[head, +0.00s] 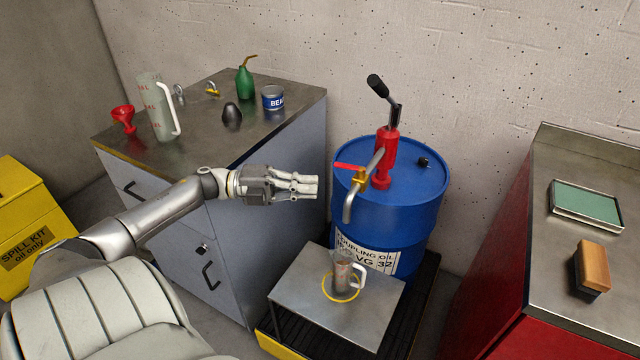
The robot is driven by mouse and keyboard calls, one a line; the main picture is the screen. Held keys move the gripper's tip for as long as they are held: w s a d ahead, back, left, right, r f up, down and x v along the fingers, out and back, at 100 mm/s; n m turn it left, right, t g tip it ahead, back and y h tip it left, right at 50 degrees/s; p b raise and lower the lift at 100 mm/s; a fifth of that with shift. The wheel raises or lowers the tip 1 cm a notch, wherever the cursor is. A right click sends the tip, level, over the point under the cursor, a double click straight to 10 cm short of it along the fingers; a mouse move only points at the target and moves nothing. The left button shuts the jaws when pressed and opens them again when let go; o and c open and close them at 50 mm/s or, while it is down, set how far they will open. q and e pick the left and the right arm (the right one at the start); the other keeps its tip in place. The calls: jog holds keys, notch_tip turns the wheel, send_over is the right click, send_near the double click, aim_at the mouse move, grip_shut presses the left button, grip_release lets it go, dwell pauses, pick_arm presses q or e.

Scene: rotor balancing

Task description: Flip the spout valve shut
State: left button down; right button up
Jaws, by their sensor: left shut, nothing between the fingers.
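A red hand pump (384,158) stands on top of a blue oil drum (415,210). Its grey spout (349,203) bends down on the left, with a brass valve (360,180) on it. The valve's red lever (348,166) points left, roughly along the horizontal and across the spout. A clear measuring jug (343,272) with a white handle stands below the spout, with reddish-brown contents or marks visible. My left gripper (316,187) is shut and empty, a little to the left of the spout and lever, apart from both in the picture. My right gripper is not in view.
The jug stands on a small metal stand (300,308) inside a yellow-edged black tray (425,275). A grey cabinet (290,130) with a funnel, large jug, oil can and tin is behind my left arm. A red cabinet (500,215) stands right.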

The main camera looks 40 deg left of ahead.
pick_arm(q)
jog(key=v, duration=0.5)
jog(key=shift+s+a+r, duration=0.15)
jog(key=shift+s+a, duration=0.05)
jog(key=shift+s, duration=0.2)
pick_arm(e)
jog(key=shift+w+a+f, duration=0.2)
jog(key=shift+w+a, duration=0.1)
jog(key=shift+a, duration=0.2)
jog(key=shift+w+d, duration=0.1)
